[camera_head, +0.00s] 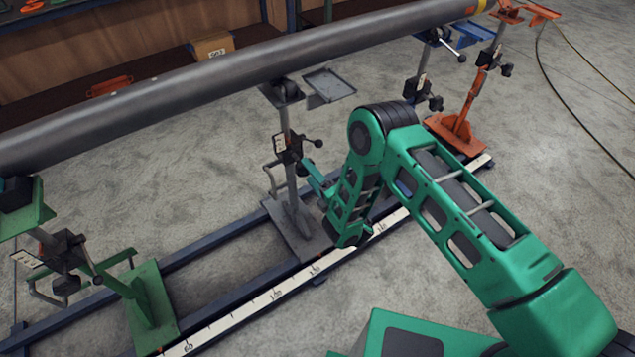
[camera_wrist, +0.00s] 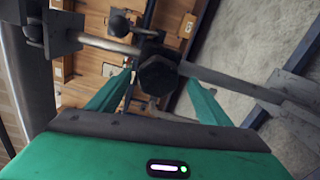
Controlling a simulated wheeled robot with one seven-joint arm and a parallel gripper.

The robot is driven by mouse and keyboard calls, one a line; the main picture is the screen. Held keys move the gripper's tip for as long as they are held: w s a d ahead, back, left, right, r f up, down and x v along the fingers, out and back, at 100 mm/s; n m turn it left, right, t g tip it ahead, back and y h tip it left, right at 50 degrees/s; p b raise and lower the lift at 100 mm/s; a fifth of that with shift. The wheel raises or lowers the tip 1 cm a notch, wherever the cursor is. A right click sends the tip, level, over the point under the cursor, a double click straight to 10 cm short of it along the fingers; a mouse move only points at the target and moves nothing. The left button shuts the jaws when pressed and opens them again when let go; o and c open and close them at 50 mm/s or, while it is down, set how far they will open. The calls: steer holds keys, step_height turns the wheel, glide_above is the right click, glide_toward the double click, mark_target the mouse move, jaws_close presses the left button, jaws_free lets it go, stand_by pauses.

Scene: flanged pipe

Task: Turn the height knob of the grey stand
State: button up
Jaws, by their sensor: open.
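The grey stand (camera_head: 286,145) is near the middle of the head view, with its post upright on a flat base plate under the long pipe (camera_head: 240,72). A dark clamp sits partway up the post, with a small black ball-ended handle at its right. In the wrist view a black faceted knob (camera_wrist: 158,75) shows on the post, which crosses the picture sideways. My gripper (camera_wrist: 160,82) is open, with one green finger on each side of the knob. Contact cannot be told. In the head view my gripper (camera_head: 314,176) is beside the post, below the clamp, partly hidden by my wrist.
A green stand (camera_head: 150,300) is at the lower left and an orange stand (camera_head: 462,125) at the upper right. Another dark stand (camera_head: 424,75) is just left of the orange one. A rail with a white scale (camera_head: 265,300) runs beneath. Cables lie on the floor at right.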

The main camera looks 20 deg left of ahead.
steer(key=shift+v, duration=1.9)
